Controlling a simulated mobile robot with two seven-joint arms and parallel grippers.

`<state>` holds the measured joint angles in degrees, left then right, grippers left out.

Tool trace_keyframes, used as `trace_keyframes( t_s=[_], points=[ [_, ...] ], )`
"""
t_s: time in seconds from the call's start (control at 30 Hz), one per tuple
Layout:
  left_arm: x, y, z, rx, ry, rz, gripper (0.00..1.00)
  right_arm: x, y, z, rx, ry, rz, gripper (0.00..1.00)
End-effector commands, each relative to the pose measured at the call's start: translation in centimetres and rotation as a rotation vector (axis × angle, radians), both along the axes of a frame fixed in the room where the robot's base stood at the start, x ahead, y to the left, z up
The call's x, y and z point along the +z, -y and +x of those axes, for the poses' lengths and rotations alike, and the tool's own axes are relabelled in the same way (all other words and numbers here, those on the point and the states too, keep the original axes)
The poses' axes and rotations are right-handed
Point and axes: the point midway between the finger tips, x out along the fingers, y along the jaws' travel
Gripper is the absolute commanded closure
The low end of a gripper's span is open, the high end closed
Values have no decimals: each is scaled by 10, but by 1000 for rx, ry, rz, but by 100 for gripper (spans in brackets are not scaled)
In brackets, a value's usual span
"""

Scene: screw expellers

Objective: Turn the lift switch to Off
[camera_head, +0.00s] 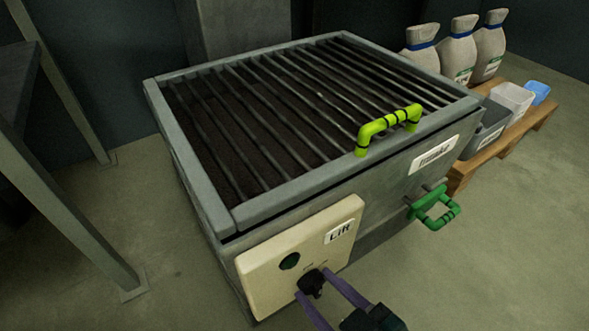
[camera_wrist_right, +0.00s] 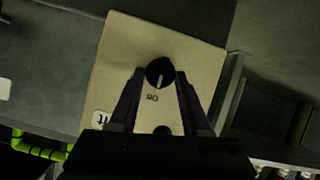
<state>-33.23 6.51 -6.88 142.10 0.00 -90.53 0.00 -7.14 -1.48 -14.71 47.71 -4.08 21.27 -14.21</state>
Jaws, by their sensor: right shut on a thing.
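The lift switch is a black rotary knob (camera_head: 312,283) on a cream panel (camera_head: 262,279) labelled "Lift", on the front of a grey grated hopper. My right gripper (camera_head: 313,285) comes in from below with its two purple fingers on either side of the knob, shut on it. The wrist view shows the knob (camera_wrist_right: 160,72) between the fingertips, with a pale pointer line toward the lower edge of the picture. Small lettering (camera_wrist_right: 152,98) sits near that line, too small to read surely. My left gripper is not in view.
A lime handle (camera_head: 388,128) is on the grate (camera_head: 270,112), and a green handle (camera_head: 435,207) sits on the hopper's front. Sacks (camera_head: 457,50) and bins stand on a pallet (camera_head: 500,146) at right. A metal frame stands at left.

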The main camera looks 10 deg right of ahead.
Motion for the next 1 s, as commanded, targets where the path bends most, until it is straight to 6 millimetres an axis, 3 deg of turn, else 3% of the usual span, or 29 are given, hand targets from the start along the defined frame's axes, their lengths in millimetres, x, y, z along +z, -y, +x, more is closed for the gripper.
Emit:
trace_keyframes(
  t_s=[0.1, 0.13, 0.37, 0.67, 1.0],
  points=[
    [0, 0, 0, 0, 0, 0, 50, 1, -1, 1, 4, 5, -2, 100],
    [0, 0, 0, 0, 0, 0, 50, 1, -1, 1, 4, 5, -2, 49],
    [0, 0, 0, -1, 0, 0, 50, 0, 0, 0, 3, 2, -1, 23],
    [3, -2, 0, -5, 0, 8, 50, 3, 1, -3, 1, -1, -1, 23],
    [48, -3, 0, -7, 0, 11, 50, 35, 17, -54, 2, -3, -1, 23]
  ],
)
